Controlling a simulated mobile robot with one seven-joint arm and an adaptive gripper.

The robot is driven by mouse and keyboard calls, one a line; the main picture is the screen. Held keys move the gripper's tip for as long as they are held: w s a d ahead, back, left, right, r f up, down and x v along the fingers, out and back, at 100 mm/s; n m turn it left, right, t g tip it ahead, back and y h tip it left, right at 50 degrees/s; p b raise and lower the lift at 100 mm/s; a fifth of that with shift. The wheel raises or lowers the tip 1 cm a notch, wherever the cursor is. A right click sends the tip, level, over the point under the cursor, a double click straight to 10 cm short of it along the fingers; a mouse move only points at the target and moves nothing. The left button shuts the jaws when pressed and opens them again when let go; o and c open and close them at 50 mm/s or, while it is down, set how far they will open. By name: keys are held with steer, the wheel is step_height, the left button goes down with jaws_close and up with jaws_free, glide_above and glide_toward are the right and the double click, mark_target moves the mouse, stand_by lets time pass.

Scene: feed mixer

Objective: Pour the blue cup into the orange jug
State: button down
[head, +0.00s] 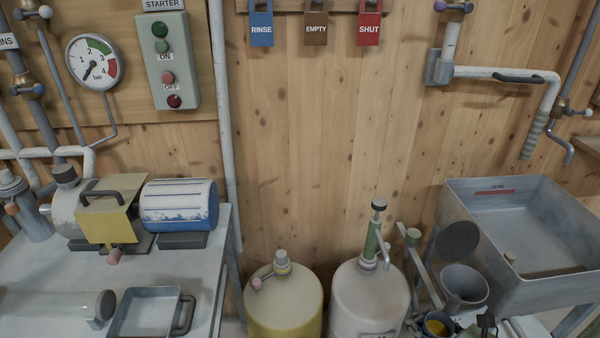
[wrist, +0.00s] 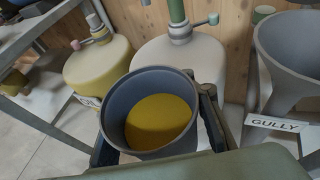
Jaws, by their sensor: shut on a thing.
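A blue-grey cup (wrist: 150,84) holds a yellow filling (wrist: 160,122), seen from above in the wrist view. My gripper (wrist: 155,133) is shut on the cup, one dark finger on either side of its wall. The cup looks nearly upright, and the filling is well below the rim. In the head view the cup (head: 437,327) shows at the bottom edge, partly cut off, with yellow inside. I see no orange jug in either view.
A grey funnel-like vessel (head: 465,287) stands right of the cup; a GULLY label (wrist: 275,123) is beside it. Yellow (head: 283,305) and white (head: 370,300) drums stand behind. A grey sink (head: 560,225) is at right, a bench with a pump and tray (head: 150,312) at left.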

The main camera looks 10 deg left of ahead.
steer(key=w+a+r+n+g+y+p, duration=0.1)
steer(key=w+a+r+p, duration=0.1)
steer(key=r+p, duration=0.4)
steer(key=w+a+r+n+g+y+p, duration=0.1)
steer(key=w+a+r+p, duration=0.2)
steer(key=r+p, duration=0.4)
steer(key=w+a+r+n+p, duration=0.1)
steer(key=w+a+r+p, duration=0.1)
steer(key=r+p, duration=0.5)
step_height(320, 180, up, 6)
steer(key=shift+w+a+f+g+y, duration=0.2)
steer(key=shift+w+g+y, duration=0.2)
steer(key=shift+w, duration=0.2)
